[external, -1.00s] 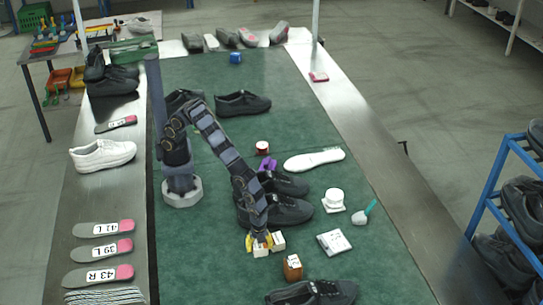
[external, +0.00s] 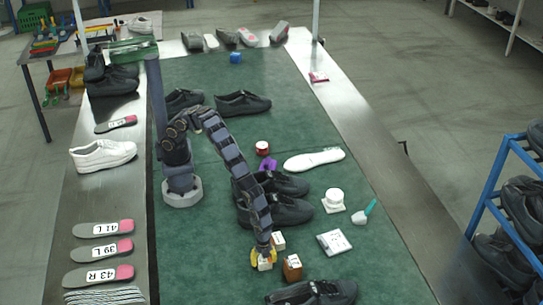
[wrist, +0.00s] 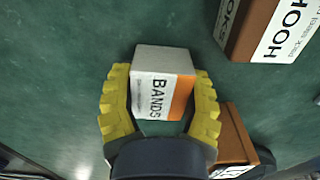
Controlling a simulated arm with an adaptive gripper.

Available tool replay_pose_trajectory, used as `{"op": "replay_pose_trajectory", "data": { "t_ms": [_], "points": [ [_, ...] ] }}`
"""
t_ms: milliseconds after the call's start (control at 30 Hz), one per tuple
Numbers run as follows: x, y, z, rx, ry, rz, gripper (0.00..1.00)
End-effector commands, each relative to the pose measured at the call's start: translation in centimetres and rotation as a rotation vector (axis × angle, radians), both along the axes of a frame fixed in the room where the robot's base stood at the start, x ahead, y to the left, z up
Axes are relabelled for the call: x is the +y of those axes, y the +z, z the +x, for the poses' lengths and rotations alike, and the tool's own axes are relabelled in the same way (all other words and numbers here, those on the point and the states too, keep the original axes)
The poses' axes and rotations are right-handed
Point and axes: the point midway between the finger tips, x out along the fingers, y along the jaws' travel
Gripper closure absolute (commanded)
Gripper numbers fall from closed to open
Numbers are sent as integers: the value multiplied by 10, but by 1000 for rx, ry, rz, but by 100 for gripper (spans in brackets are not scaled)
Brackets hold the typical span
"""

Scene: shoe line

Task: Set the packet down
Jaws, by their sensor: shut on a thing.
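The packet is a small white and orange box labelled BANDS (wrist: 162,82). In the wrist view it sits between the yellow fingers of my gripper (wrist: 160,100), which is shut on its two sides. In the external view my gripper (external: 264,257) holds the packet (external: 265,265) low at the front of the green mat (external: 200,262). I cannot tell whether the packet's underside touches the mat.
A HOOK box (wrist: 265,28) is close by; in the external view this white box (external: 278,240) stands just behind. A brown box (external: 292,267) stands close on the right. Dark shoes (external: 280,210) lie behind and another shoe (external: 315,293) in front. The mat to the left is clear.

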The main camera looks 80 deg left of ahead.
Motion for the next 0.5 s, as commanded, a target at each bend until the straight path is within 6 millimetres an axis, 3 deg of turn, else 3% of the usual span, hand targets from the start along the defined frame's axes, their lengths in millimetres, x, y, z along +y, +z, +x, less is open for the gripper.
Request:
{"op": "replay_pose_trajectory", "data": {
  "t_ms": [33,100,500],
  "points": [
    [0,-1,0,1,1,0,46],
    [0,-1,0,0,1,0,21],
    [0,3,0,-1,-1,0,21]
  ]
}}
